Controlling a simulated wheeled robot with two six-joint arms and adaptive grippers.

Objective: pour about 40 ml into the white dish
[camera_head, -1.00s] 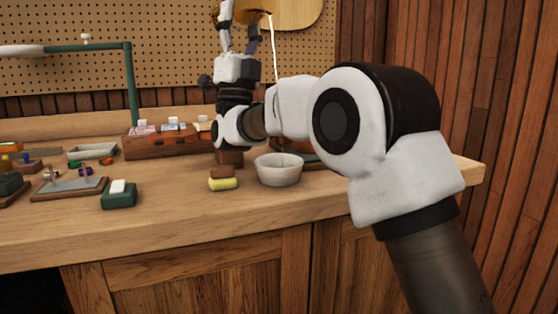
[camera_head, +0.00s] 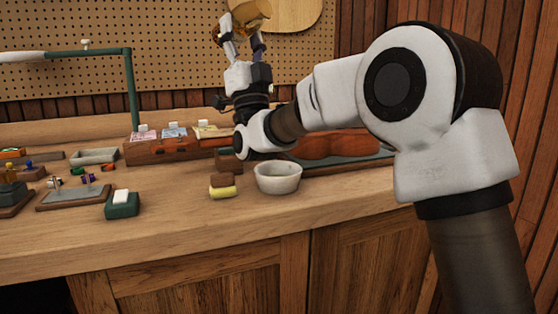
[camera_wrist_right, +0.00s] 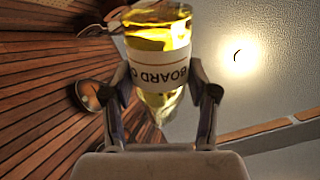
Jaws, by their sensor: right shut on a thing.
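The white dish (camera_head: 278,180) stands near the bench's front edge; no liquid can be made out in it. My right gripper (camera_head: 243,34) is raised high behind and left of the dish. It is shut on a clear bottle of yellow liquid (camera_head: 250,12), which looks tilted and is partly cut off by the top edge. In the right wrist view the bottle (camera_wrist_right: 158,60) sits between the two fingers, its label upside down and reading "BOARD". No stream shows now. My left gripper is not in view.
A wooden box with small packets (camera_head: 160,150) stands behind. A yellow and brown block pair (camera_head: 222,187) lies just left of the dish. A green block (camera_head: 122,205) and a green lamp (camera_head: 131,90) are further left. A reddish-brown body (camera_head: 335,145) lies behind my arm.

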